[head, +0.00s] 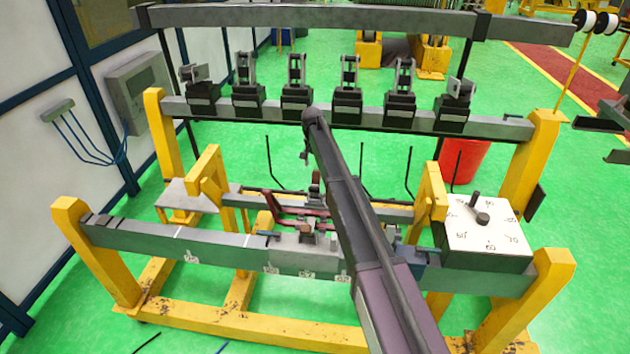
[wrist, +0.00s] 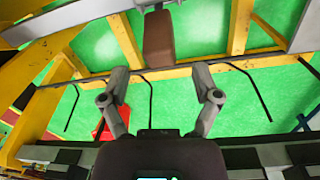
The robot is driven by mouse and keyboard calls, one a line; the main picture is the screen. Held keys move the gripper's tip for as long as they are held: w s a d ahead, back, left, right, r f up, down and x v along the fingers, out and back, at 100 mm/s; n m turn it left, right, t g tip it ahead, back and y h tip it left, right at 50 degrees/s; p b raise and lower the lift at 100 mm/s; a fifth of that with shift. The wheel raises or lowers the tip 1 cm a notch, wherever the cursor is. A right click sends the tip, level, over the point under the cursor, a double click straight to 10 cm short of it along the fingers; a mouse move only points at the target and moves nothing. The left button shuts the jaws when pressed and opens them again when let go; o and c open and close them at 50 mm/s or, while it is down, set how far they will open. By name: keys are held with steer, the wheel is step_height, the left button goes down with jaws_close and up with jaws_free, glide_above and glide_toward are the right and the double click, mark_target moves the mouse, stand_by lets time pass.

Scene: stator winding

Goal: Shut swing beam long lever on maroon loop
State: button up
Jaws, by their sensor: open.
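The maroon loop (head: 288,210) lies low in the middle of the yellow frame, over the front beam's fixture, in the head view. A short upright dark part (head: 316,184) stands beside it, probably the swing beam lever; my arm partly covers this area. In the wrist view my gripper (wrist: 161,78) is open and empty, its two fingers wide apart. A brown block on a grey mount (wrist: 159,40) shows beyond the fingertips, roughly centred between them and apart from them. It may be the lever's handle; I cannot tell. The loop cannot be made out in the wrist view.
Several black clamps (head: 297,96) stand along the rear beam, beyond my arm. A top bar (head: 320,16) spans above them. A white dial box (head: 486,240) sits at the right of the front beam. Thin dark rods stand between the beams. A red bin (head: 463,160) is behind.

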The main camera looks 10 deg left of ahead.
mark_target(317, 171)
steer(key=shift+d+f+b, duration=0.15)
steer(key=shift+f+b, duration=2.2)
steer(key=shift+f, duration=0.3)
jaws_close()
steer(key=shift+a, duration=0.25)
steer(key=shift+s+d, duration=0.1)
steer(key=shift+d, duration=0.3)
